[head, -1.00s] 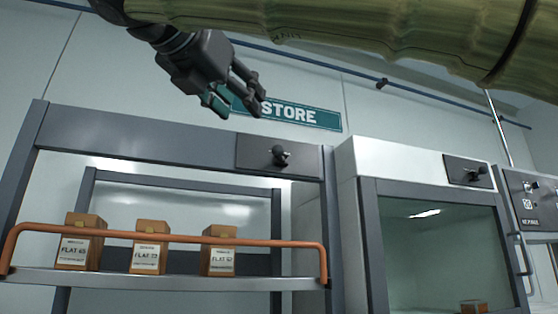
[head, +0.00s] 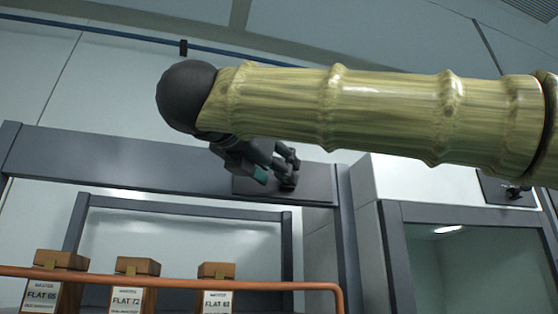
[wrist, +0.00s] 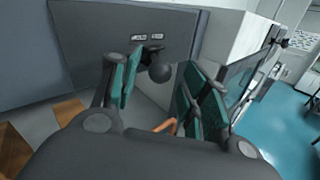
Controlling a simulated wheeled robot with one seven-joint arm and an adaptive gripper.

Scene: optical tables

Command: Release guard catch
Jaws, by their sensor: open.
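The catch is a dark round knob (wrist: 160,72) on a dark plate (wrist: 115,38), at the top right of the grey rack frame (head: 120,165). In the head view the plate (head: 318,183) shows, with the knob mostly hidden behind my gripper (head: 277,172). In the wrist view my open gripper (wrist: 160,88) has its teal-padded fingers on either side of the knob in the picture. Whether either finger touches it I cannot tell. An orange rail (head: 190,283), possibly the guard, runs across the rack front below.
A glass-fronted cabinet (head: 392,255) stands close on the right, with a similar dark plate and knob (head: 505,190). Blue floor (wrist: 265,130) is open at the right.

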